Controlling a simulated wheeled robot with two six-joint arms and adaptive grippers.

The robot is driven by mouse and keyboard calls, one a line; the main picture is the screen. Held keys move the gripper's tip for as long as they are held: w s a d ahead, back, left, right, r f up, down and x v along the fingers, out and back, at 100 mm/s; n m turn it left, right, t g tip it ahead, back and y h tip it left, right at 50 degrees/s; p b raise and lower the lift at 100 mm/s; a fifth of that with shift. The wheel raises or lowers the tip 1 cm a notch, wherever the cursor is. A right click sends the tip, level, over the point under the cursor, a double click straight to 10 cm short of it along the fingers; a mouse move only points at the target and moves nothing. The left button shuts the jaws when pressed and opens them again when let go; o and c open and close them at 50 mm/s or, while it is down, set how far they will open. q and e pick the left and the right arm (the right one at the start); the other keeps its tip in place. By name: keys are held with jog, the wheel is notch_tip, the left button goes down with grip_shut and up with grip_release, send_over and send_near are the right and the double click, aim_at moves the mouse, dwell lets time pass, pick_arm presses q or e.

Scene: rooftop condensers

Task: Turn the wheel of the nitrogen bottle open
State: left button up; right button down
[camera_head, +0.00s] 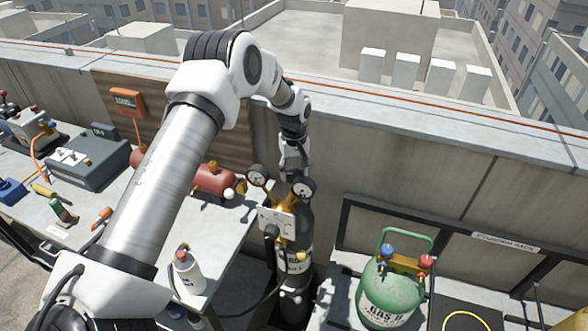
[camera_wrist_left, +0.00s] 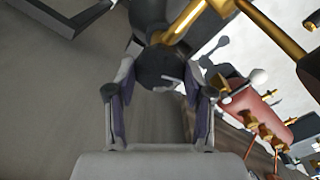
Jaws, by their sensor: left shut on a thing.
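The nitrogen bottle (camera_head: 305,232) is a dark upright cylinder beside the right end of the workbench. A brass regulator with two round gauges (camera_head: 303,187) sits at its top. My left gripper (camera_head: 294,172) reaches down over the bottle's top from behind the gauges. In the left wrist view, a dark round wheel (camera_wrist_left: 160,68) lies between the two fingers of the left gripper (camera_wrist_left: 162,84), which are shut on it. The brass fitting (camera_wrist_left: 190,18) is just beyond it. In the head view, the wheel is hidden by the gripper and gauges. My right gripper is not in view.
The workbench (camera_head: 225,235) on the left holds a red tank (camera_head: 213,180), a white spray bottle (camera_head: 188,268) and a grey case (camera_head: 95,160). A green gas cylinder (camera_head: 385,295) stands right of the nitrogen bottle. A parapet wall (camera_head: 410,180) runs close behind.

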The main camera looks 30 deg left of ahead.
pick_arm(q)
jog(key=n, duration=0.3)
jog(key=shift+s+f+n+p, duration=0.15)
jog(key=shift+s+n+p, duration=0.05)
jog(key=shift+n+p, duration=0.2)
jog(key=n, duration=0.3)
jog(key=shift+n+p, duration=0.3)
jog(key=shift+p, duration=0.05)
jog(key=n+p, duration=0.1)
jog(key=n, duration=0.5)
jog(key=o, duration=1.2)
jog(key=shift+c, duration=0.2)
jog(key=shift+w, duration=0.1)
